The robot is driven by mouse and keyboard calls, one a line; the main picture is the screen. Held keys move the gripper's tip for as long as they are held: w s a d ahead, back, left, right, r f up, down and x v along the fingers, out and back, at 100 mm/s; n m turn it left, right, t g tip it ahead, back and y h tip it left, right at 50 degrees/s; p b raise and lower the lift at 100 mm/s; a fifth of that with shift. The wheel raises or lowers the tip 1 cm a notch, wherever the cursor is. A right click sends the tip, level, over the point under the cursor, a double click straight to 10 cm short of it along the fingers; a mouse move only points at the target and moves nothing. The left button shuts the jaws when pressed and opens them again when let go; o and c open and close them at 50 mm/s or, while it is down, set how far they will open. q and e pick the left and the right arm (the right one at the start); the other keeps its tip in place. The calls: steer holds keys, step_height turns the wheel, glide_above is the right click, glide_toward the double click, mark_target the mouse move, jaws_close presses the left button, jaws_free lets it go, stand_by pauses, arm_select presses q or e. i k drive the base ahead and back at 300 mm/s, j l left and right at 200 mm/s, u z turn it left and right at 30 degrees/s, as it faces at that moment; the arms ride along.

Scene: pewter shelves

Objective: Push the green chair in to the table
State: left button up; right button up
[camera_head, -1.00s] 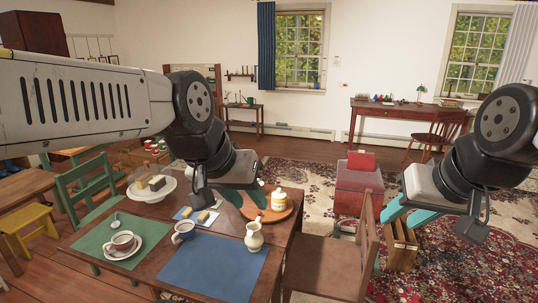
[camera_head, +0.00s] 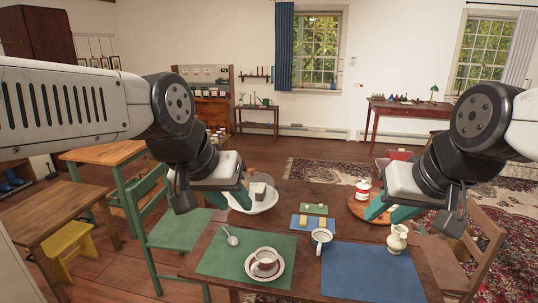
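The green chair (camera_head: 178,230) stands at the left side of the wooden table (camera_head: 212,262). Its seat faces the table and its front edge comes close to the table's left edge. Its slatted back (camera_head: 148,192) is on the side away from the table. I cannot tell whether the seat reaches under the tabletop. My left gripper (camera_head: 230,199) is over the table's far left part, right of the chair back and in front of a white cake stand (camera_head: 262,204). It looks open and empty. My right gripper (camera_head: 390,211) is over the table's right side, open and empty.
The table holds a cup on a saucer (camera_head: 281,268), a mug (camera_head: 321,238), a cream jug (camera_head: 397,238) and a jar (camera_head: 362,190). A yellow stool (camera_head: 70,242) and a brown table (camera_head: 45,212) stand left. Open wood floor lies between them and the chair.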

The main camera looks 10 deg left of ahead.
mark_target(180, 233)
steer(key=i+j, duration=0.1)
steer(key=j, duration=2.6)
steer(key=i+j, duration=0.15)
steer(key=j, duration=0.25)
steer(key=i+j, duration=0.2)
steer(key=j, duration=0.15)
steer(key=i+j+z, duration=0.1)
steer(key=j, duration=0.3)
steer(key=i+j, duration=0.2)
steer(key=i, duration=0.2)
steer(key=i+j, duration=0.2)
steer(key=i, duration=0.2)
steer(key=i+j, duration=0.2)
steer(key=i, duration=0.2)
